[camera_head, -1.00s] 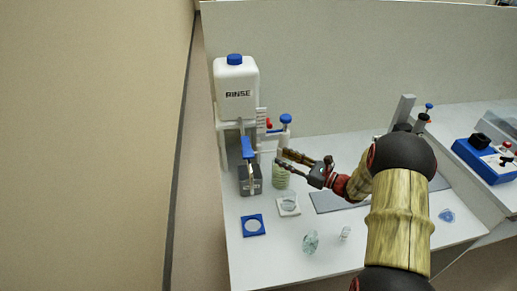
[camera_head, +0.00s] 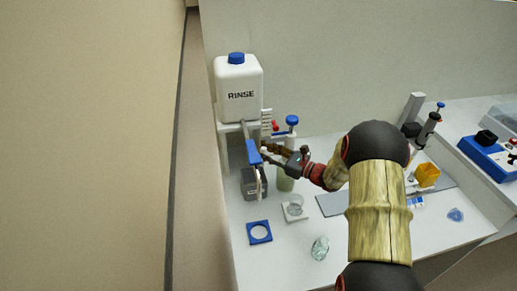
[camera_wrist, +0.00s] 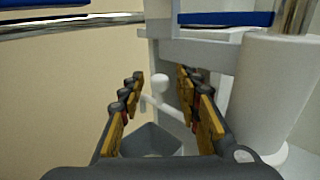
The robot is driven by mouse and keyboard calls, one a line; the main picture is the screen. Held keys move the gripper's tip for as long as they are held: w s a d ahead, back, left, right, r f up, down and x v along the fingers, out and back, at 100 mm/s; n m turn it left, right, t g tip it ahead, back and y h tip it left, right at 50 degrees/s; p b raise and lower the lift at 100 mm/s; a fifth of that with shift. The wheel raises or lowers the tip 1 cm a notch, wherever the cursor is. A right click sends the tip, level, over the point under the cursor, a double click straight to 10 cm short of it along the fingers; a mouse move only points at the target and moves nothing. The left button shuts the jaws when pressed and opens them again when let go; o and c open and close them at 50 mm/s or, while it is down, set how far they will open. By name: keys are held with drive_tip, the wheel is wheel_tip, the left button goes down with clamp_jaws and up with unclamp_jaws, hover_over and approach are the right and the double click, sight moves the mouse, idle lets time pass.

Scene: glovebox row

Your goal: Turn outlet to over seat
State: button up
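The outlet, a metal swing pipe with a blue sleeve (camera_head: 253,152), comes forward from below the white RINSE bottle (camera_head: 239,95) and points toward the front of the bench. In the wrist view, a metal pipe and blue sleeve (camera_wrist: 225,19) cross the top. My gripper (camera_head: 267,153) is just right of the outlet, and its fingers are spread. In the wrist view, a small white knob (camera_wrist: 160,84) on a rod shows in the gap between the open fingers (camera_wrist: 160,95); contact cannot be told. A blue square seat with a round opening (camera_head: 259,232) and a white square seat (camera_head: 295,213) lie in front.
A grey box (camera_head: 254,184) stands under the outlet, with a greenish container (camera_head: 285,181) beside it. A blue-topped post (camera_head: 291,130) stands behind my gripper. A clear glass piece (camera_head: 320,248) is at the front. A blue device (camera_head: 490,155) is far right.

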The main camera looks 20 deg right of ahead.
drive_tip(key=c, duration=0.3)
clamp_jaws()
idle(0.7)
